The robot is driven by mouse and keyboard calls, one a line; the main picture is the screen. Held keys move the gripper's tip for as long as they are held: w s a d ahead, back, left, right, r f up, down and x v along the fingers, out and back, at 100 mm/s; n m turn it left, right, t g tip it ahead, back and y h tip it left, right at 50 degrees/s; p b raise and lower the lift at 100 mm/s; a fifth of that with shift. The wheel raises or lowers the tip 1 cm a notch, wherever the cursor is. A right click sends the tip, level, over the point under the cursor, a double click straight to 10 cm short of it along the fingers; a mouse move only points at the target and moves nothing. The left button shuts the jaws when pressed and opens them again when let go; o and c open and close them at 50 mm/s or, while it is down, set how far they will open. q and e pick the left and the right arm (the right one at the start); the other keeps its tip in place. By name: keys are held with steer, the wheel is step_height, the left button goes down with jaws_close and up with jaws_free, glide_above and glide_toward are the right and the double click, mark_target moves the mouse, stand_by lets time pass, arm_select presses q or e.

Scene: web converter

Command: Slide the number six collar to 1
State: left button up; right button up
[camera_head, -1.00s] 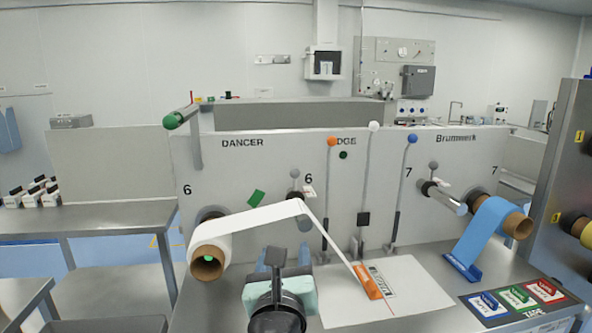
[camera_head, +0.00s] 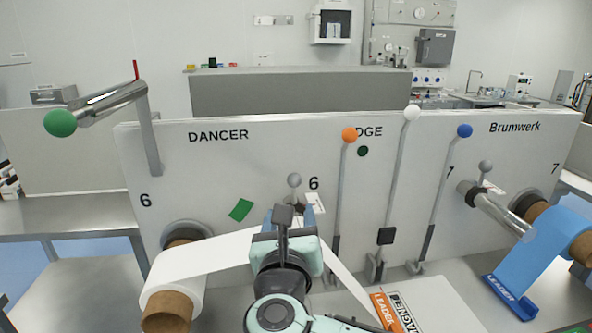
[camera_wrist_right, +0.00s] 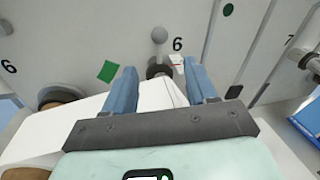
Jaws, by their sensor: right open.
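On the panel, beside the middle "6" label, a grey ball knob (camera_head: 294,181) stands above the number six shaft; it also shows in the right wrist view (camera_wrist_right: 160,35). Below it in the right wrist view is the round, dark-ringed shaft end (camera_wrist_right: 158,69), partly hidden by the white web (camera_wrist_right: 150,93). I cannot clearly make out the collar or its numbers. A small white tag with red marks (camera_head: 316,203) is beside the shaft. My right gripper (camera_head: 293,212) is open, its blue fingers (camera_wrist_right: 162,82) pointing at the panel on either side of the shaft's line, apparently empty. My left gripper is out of view.
The white web runs from a roll with a brown core (camera_head: 168,311) behind my gripper down to an orange leader (camera_head: 386,311). Levers with orange (camera_head: 349,135), white (camera_head: 412,112) and blue (camera_head: 464,131) knobs stand right of it. A number seven shaft (camera_head: 500,213) projects further right.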

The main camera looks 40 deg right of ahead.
mark_target(294, 185)
steer(key=p+x, duration=0.2)
steer(key=x, duration=1.1)
steer(key=shift+w+d, duration=0.25)
steer(key=shift+w, duration=0.05)
